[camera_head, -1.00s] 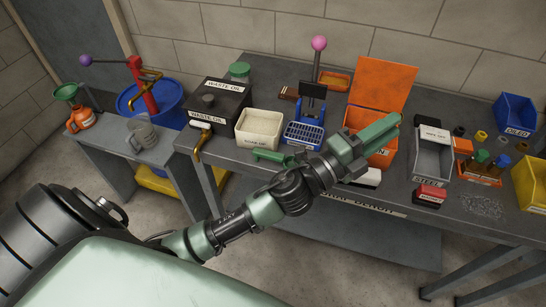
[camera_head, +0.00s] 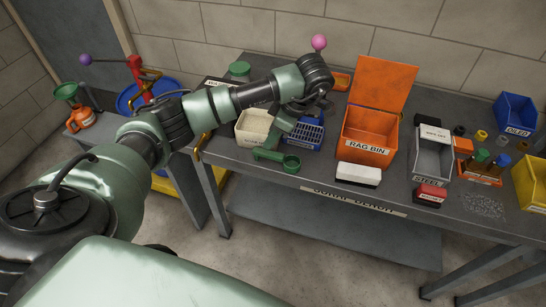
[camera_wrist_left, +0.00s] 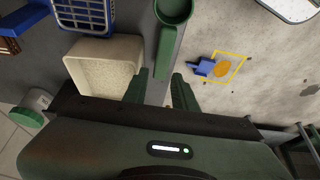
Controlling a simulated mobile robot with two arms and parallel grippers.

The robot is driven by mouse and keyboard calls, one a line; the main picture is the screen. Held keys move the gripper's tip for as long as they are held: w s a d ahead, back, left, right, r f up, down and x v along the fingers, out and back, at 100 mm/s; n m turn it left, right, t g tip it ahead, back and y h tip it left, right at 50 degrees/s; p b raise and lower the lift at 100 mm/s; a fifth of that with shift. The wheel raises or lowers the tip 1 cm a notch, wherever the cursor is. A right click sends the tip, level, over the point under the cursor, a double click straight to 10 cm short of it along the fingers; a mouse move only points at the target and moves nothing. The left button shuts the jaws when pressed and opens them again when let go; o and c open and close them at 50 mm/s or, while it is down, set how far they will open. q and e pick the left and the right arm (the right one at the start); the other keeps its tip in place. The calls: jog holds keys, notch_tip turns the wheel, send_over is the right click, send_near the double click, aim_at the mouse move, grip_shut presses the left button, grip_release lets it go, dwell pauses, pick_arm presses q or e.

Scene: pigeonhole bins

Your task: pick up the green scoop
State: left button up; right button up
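The green scoop (camera_head: 290,163) lies at the front edge of the grey workbench, its cup to the right and its handle to the left. In the left wrist view the scoop's handle (camera_wrist_left: 166,52) points down toward the gap between my fingers, and its cup is at the top edge. My left gripper (camera_head: 273,140) points down near the handle, beside the cream bin. In its wrist view my left gripper (camera_wrist_left: 159,88) is open with nothing held; the handle's near end is just ahead of the fingertips. My right gripper is in neither view.
The cream bin (camera_wrist_left: 100,62) stands close beside my left fingers. A blue basket (camera_head: 303,143), the orange rag bin (camera_head: 368,150) and a white-topped block (camera_head: 358,172) stand to the right. Open floor lies beyond the bench's front edge.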

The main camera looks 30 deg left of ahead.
aim_at(263, 151)
pick_arm(q)
jog(key=shift+x, duration=0.75)
jog(key=x, duration=0.2)
jog(key=p+x, duration=0.1)
jog(key=x, duration=0.2)
jog(key=shift+s+p, duration=0.2)
jog(key=shift+p, duration=0.1)
jog(key=shift+w+f, duration=0.1)
jog(key=shift+f, duration=0.05)
grip_shut()
